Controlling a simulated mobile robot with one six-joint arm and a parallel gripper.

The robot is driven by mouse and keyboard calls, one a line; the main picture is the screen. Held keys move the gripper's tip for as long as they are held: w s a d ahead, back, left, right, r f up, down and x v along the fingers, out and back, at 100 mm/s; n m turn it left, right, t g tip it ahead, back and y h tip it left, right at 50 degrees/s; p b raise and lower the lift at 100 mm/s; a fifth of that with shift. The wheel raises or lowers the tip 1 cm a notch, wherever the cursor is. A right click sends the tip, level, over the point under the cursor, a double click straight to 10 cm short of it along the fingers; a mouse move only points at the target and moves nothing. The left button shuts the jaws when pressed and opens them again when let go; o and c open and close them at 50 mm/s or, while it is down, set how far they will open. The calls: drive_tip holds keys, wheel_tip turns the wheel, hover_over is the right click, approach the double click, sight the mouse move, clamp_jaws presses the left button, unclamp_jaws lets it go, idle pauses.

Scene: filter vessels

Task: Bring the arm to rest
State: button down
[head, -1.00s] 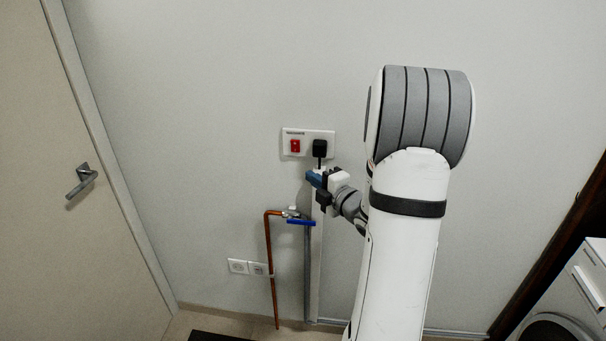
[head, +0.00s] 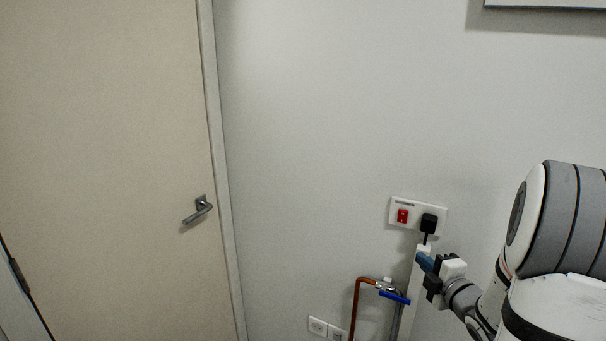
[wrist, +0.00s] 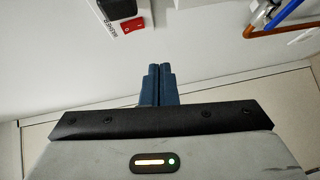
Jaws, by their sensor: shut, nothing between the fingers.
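My gripper (head: 424,262) is at the lower right of the head view, just below the wall switch plate. Its blue fingers are together and empty, and they also show shut in the wrist view (wrist: 158,84). My arm reaches in from the right edge of the head view. I cannot tell the exact gap between the fingertips and the wall.
A switch plate (head: 410,203) carries a red switch (head: 403,216) and a black plug (head: 429,223). Below are a copper pipe (head: 355,305) and a blue valve handle (head: 394,297). Wall sockets (head: 317,326) sit low. A door (head: 110,150) with a lever handle (head: 200,210) stands left.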

drive_tip(key=s+a+m+g+h, duration=0.1)
drive_tip(key=s+a+m+g, duration=0.6)
drive_tip(key=s+a+m, duration=0.2)
drive_tip(key=s+a+m+g+h, duration=0.1)
drive_tip(key=s+a+m+g, duration=0.6)
drive_tip(key=s, duration=0.7)
drive_tip(key=a+m, duration=0.2)
drive_tip(key=shift+a+r+m, duration=0.3)
drive_tip(key=shift+a+r, duration=0.05)
drive_tip(key=shift+a, duration=0.05)
